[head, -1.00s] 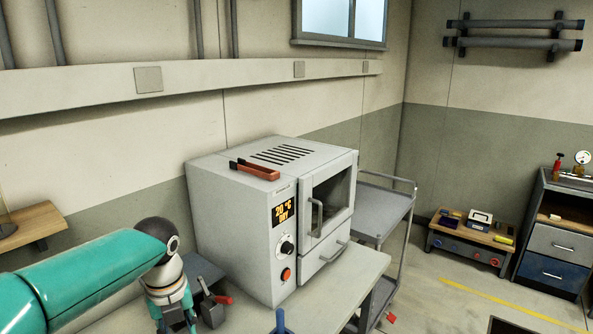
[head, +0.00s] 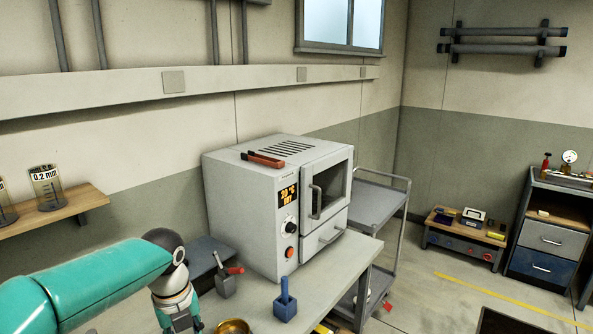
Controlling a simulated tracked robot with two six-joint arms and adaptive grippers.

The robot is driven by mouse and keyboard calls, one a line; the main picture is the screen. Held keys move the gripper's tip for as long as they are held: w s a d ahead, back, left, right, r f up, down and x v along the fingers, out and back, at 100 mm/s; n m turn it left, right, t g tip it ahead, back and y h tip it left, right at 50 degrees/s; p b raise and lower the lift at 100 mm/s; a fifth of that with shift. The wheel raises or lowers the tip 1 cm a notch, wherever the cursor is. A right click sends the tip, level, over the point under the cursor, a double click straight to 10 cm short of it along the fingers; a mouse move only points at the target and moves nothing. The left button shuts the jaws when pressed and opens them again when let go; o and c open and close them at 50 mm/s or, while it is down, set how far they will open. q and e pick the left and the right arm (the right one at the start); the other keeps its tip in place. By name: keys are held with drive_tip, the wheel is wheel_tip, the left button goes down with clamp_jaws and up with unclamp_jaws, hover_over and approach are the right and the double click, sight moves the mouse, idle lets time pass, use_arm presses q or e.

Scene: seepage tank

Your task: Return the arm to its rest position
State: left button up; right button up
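My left arm (head: 100,283) comes in from the left, green with a white and dark wrist joint. It is bent downward at the wrist in front of the bench. The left gripper's fingers are below the bottom edge of the head view, so I cannot see them. My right arm and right gripper are not in view.
Near my wrist are a grey block with red handle (head: 226,285), a blue block (head: 285,308) and a brass bowl (head: 233,327). A cart (head: 375,205) stands behind.

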use_arm(q)
drive_tip(key=s+d+f+n+g+h, duration=0.1)
drive_tip(key=s+d+f+n+h, duration=0.2)
drive_tip(key=f+n, duration=0.65)
drive_tip(key=s+d+f+n, duration=0.3)
drive_tip(key=d+f+n, duration=0.1)
drive_tip(key=f, duration=1)
drive_tip(key=s+d+f+n+h, duration=0.1)
drive_tip(key=s+f+n, duration=0.5)
drive_tip(key=s+n, duration=0.3)
drive_tip(key=s+d+f+n, duration=0.1)
drive_tip(key=s+f+n, duration=0.4)
drive_tip(key=s+n, duration=0.35)
wheel_tip(320, 180, down, 10)
drive_tip(key=w+b, duration=0.1)
drive_tip(key=b, duration=0.9)
drive_tip(key=shift+d, duration=0.15)
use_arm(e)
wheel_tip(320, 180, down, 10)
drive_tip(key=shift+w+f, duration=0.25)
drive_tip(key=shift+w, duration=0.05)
use_arm(q)
drive_tip(key=shift+r, duration=0.1)
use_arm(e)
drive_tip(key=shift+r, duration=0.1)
